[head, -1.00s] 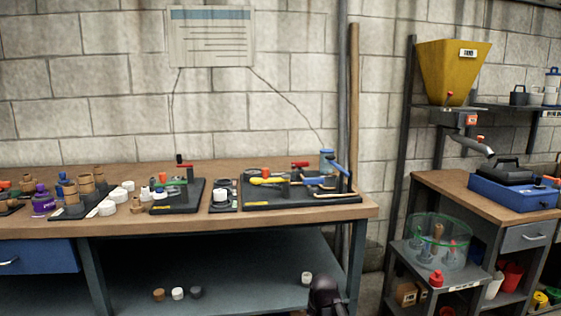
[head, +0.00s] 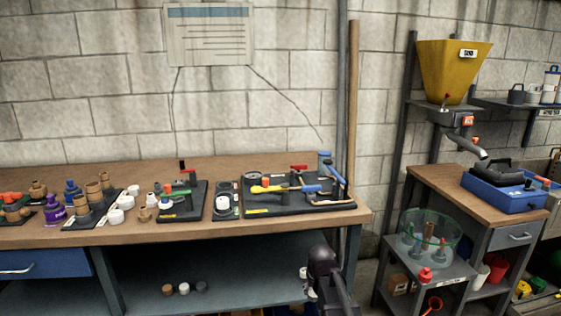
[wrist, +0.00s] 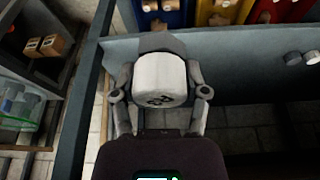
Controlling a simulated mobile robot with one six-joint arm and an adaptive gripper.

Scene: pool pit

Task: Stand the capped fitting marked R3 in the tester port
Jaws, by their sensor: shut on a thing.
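In the wrist view a white capped fitting (wrist: 159,80) with a grey lower part sits between my gripper's fingers (wrist: 160,93), which are shut on it. Dark marking shows on the cap, tilted; it looks like R3 but is not clear. In the head view my gripper (head: 311,284) is low in front of the bench's right end, mostly hidden by my arm, with a bit of white at its left. On the bench stand a black-based rig (head: 300,207) with yellow and blue handles and a smaller block (head: 226,214) holding a white cap. I cannot tell which has the tester port.
The bench top (head: 100,237) carries cups, bottles and white caps at left. Its lower shelf (head: 140,304) holds several loose caps. At right stand a low shelf with a glass bowl (head: 430,235), a side table (head: 450,192) with a blue tray, and a yellow hopper (head: 452,68).

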